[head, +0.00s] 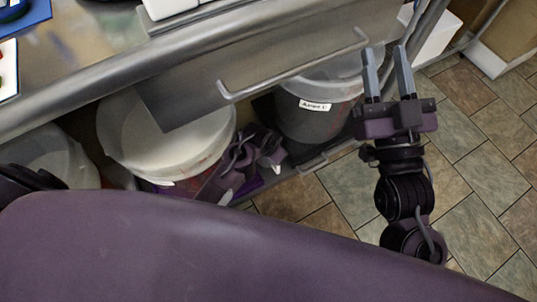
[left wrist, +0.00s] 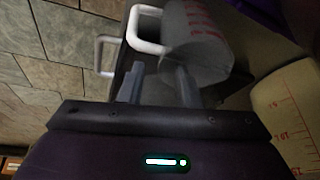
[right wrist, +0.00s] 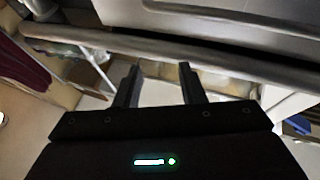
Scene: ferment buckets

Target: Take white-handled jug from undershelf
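A pale jug (left wrist: 200,42) with red markings and a white handle (left wrist: 147,30) shows in the left wrist view, tilted in that picture, just beyond my left fingertips. My left gripper (left wrist: 160,82) is open, with its fingers apart and nothing visibly clamped between them. In the head view my left gripper (head: 262,158) is partly hidden low beside the undershelf, between two buckets; the jug cannot be made out clearly there. My right gripper (head: 386,58) is open and empty at the right end of the table; the right wrist view also shows its fingers (right wrist: 158,80) apart.
A white lidded bucket (head: 165,135) and a grey labelled bucket (head: 312,112) stand on the undershelf. A metal drawer with a bar handle (head: 290,80) hangs above them. A graduated bucket (left wrist: 288,105) stands right in the left wrist view. Tiled floor (head: 480,165) lies open at right.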

